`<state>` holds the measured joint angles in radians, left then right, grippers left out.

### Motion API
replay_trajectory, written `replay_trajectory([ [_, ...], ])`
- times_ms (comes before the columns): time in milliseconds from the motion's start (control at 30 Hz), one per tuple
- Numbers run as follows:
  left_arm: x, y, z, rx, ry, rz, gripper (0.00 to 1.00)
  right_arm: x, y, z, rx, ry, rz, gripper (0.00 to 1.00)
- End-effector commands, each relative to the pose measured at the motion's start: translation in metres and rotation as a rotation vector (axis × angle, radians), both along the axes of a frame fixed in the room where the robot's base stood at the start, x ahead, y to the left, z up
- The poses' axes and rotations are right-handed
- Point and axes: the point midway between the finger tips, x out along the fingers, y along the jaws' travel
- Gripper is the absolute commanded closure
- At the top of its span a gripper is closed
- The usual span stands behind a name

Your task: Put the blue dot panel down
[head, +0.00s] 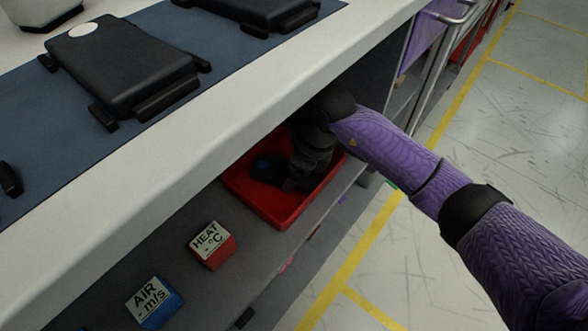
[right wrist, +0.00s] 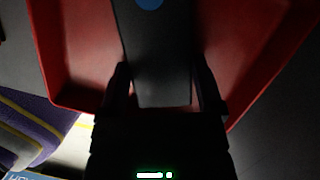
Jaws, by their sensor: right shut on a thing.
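The blue dot panel (right wrist: 160,60) is a black slab with a blue dot at its far end, seen in the right wrist view. In the head view the panel (head: 268,171) shows partly inside the red tray (head: 268,211). My right gripper (right wrist: 165,95) is shut on the panel, one finger on each long side. The tray's red floor and walls surround the panel in the wrist view; I cannot tell whether the panel touches the floor. In the head view my right gripper (head: 297,182) is dark and partly hidden by my wrist. My left gripper is not in view.
The tray is on a grey shelf under the white table edge (head: 215,103). A red HEAT block (head: 213,245) and a blue AIR block (head: 154,302) sit left of it. A white-dot panel (head: 122,62) lies on the blue mat (head: 45,125) above.

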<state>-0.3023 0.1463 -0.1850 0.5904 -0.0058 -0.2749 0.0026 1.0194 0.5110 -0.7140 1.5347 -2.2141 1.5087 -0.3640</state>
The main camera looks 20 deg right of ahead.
Motion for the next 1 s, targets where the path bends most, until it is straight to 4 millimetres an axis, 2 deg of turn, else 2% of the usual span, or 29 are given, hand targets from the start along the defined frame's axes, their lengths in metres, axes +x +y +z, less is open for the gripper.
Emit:
replay_trajectory([
  [167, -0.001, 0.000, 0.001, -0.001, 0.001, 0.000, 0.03, 0.000, 0.000, -0.001, -0.001, -0.001, 0.000, 0.87],
  [200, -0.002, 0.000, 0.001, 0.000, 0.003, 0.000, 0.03, 0.000, 0.000, -0.001, -0.001, -0.001, 0.000, 0.12],
  [267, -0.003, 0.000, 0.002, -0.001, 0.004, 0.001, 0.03, 0.000, 0.000, 0.000, 0.000, -0.001, 0.000, 0.00],
  [567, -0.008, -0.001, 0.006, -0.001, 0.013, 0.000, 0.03, 0.000, -0.001, 0.005, 0.000, -0.002, 0.000, 0.00],
  [667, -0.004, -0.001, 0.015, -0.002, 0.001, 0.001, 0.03, -0.002, -0.004, 0.021, -0.002, -0.007, -0.001, 0.00],
  [900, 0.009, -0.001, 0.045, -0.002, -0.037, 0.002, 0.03, -0.011, -0.018, 0.074, -0.003, -0.009, -0.001, 0.00],
  [1000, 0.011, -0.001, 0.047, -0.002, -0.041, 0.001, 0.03, -0.013, -0.020, 0.078, -0.001, -0.005, 0.000, 0.00],
])
